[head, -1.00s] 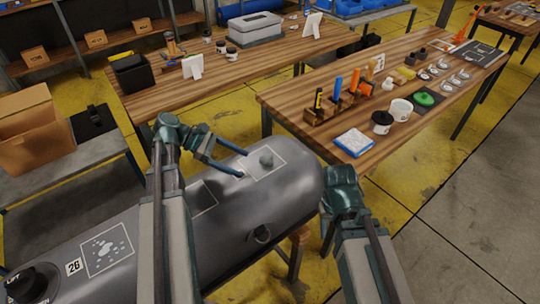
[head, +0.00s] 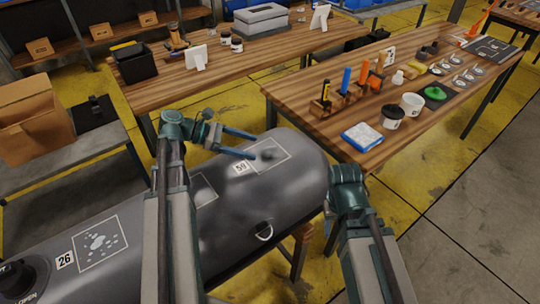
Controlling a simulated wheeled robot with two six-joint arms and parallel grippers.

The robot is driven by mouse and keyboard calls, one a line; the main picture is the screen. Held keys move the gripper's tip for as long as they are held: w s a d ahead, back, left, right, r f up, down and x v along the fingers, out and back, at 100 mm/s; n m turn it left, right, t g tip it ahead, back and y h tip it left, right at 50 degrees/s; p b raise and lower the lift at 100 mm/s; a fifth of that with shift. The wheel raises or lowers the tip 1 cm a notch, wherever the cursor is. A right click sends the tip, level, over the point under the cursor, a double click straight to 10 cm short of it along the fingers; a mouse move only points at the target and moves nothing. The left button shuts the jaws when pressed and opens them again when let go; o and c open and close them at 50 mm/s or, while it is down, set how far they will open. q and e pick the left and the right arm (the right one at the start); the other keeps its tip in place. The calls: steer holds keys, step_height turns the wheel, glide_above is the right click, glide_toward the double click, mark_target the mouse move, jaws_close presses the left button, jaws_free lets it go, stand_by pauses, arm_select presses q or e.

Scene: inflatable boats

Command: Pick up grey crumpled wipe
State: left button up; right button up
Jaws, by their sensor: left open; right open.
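The grey crumpled wipe (head: 270,154) is a small dark grey lump inside a pale outlined patch area on top of the grey inflatable tube (head: 240,205). It has little contrast with the tube. My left gripper (head: 256,148) comes from the left with its two blue-green fingers spread apart. Its fingertips are just left of the wipe, and the space between them looks empty. I cannot tell whether the tips touch the tube. My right arm is at the tube's right end, and its fingers do not show.
A number 59 tag (head: 241,168) lies on the tube below my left fingers. The right wooden table (head: 300,92) holds a blue-and-white pack (head: 361,137), pots and a tool rack. Another wooden table (head: 185,98) stands behind.

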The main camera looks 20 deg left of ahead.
mark_target(265, 150)
arm_select(q)
steer(key=shift+d+f, duration=0.1)
steer(key=shift+d, duration=0.2)
steer(key=b+x, duration=0.2)
steer(key=x, duration=0.2)
steer(key=shift+w+d+f, duration=0.15)
steer(key=shift+w+f, duration=0.05)
steer(key=shift+f, duration=0.1)
steer(key=shift+w+d, duration=0.1)
steer(key=shift+d, duration=0.2)
jaws_close()
